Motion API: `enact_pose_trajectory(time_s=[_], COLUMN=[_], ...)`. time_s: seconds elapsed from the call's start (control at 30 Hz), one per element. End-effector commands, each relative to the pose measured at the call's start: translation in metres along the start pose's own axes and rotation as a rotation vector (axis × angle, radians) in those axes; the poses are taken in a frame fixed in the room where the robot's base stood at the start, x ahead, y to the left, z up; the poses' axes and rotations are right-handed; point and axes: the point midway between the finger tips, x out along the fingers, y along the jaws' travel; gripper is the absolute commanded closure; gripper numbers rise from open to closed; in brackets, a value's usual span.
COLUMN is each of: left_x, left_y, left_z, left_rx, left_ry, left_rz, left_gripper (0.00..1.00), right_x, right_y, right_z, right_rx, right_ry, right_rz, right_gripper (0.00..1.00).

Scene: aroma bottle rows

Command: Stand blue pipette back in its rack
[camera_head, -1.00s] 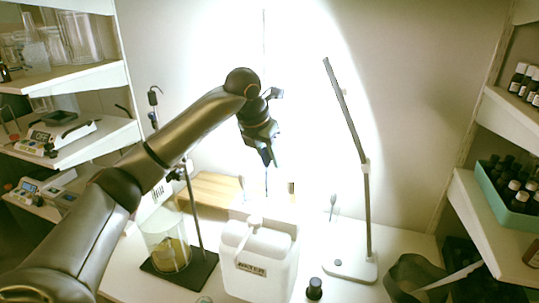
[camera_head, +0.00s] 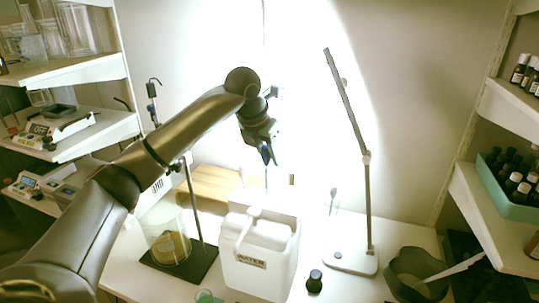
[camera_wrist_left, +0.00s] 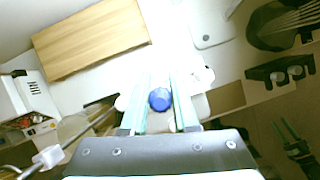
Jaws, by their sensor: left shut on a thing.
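My left gripper (camera_head: 267,160) is raised above the back of the table, behind the white water jug, with its fingers pointing down. It is shut on the blue pipette (camera_head: 266,155), whose thin stem hangs down toward the jug's far side. In the left wrist view the pipette's round blue end (camera_wrist_left: 159,99) shows between the two pale green fingers. I cannot make out the rack clearly; the jug and the glare may hide it.
The white water jug (camera_head: 282,262) stands in front of the gripper. A lamp (camera_head: 367,210) rises to the right. A beaker on a black stand (camera_head: 205,262) is to the left. A wooden board (camera_head: 215,184) lies behind. A small dark bottle (camera_head: 314,282) stands in front.

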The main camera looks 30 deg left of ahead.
Motion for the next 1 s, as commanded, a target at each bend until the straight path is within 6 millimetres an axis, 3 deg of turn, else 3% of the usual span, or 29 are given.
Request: enact_pose_trajectory(time_s=[1.0], left_x=[0.015], left_y=[0.000], left_z=[-0.007], left_rx=[0.000], left_ry=[0.001], left_rz=[0.000], left_gripper=[0.85], right_x=[0.006], right_y=[0.001], right_z=[0.006], right_rx=[0.000], right_ry=[0.001], right_rz=[0.000], right_gripper=[0.50])
